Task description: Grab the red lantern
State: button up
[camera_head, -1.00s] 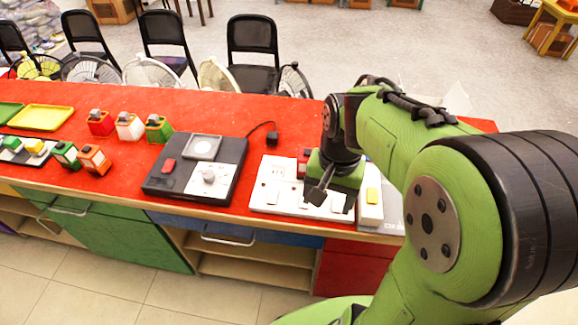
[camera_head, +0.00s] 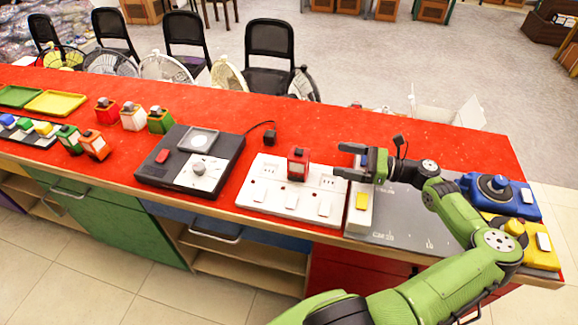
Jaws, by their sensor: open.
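A small red lantern (camera_head: 298,165) with a dark metal top stands upright on the white socket board (camera_head: 262,194). My gripper (camera_head: 343,161) is to its right, level and pointing left. Its jaws are open and empty, with a gap between the fingertips and the lantern. A second red lantern (camera_head: 107,114) stands at the far left of the counter, beside a white lantern (camera_head: 132,120) and a green lantern (camera_head: 160,122).
A black device with a dial (camera_head: 160,175) lies left of the board. Blue (camera_head: 515,200) and yellow (camera_head: 535,250) devices are at right. The red counter behind the board is mostly clear.

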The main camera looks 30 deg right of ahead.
aim_at(295, 152)
jog(key=b+x, duration=0.1)
jog(key=x, duration=0.6)
jog(key=b+x, duration=0.2)
jog(key=x, duration=0.5)
jog(key=shift+a+f, duration=0.1)
jog(key=shift+a, duration=0.35)
jog(key=shift+c, duration=0.3)
grip_shut()
